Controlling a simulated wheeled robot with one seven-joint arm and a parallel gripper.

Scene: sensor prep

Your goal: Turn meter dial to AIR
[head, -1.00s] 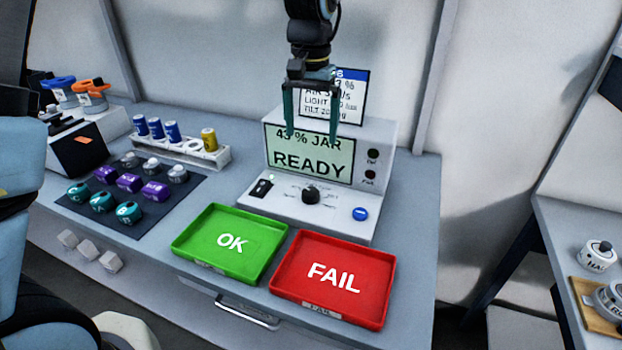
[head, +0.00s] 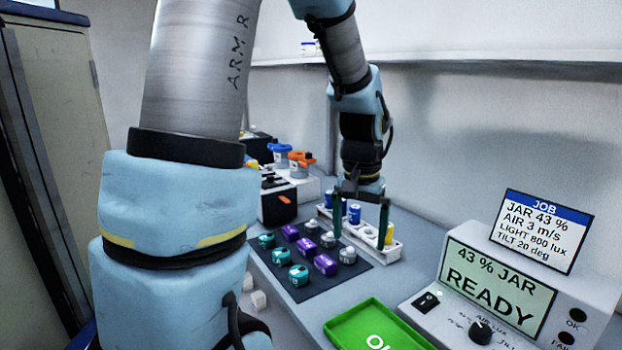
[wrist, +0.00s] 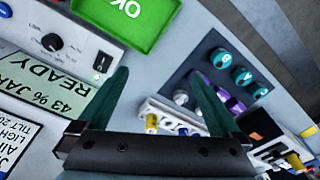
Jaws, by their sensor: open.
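The meter (head: 428,328) is a pale box at the lower right of the head view. Its screen (head: 490,285) reads "43 % JAR READY". The black round dial (head: 480,331) sits below the screen, with small labels around it; I cannot tell where it points. In the wrist view the dial (wrist: 52,42) is at the upper left, beside the screen (wrist: 72,95). My gripper (head: 360,238) is open and empty, pointing down over the area of the battery rack, left of the meter and apart from the dial. Its fingers also show in the wrist view (wrist: 160,75).
A job card (head: 541,231) stands on the meter. A green OK tray (head: 345,330) lies in front, left of the meter. A dark mat (head: 330,268) holds several teal, purple and grey pieces. A rack (head: 397,250) holds blue and yellow batteries. A rocker switch (head: 425,302) is left of the dial.

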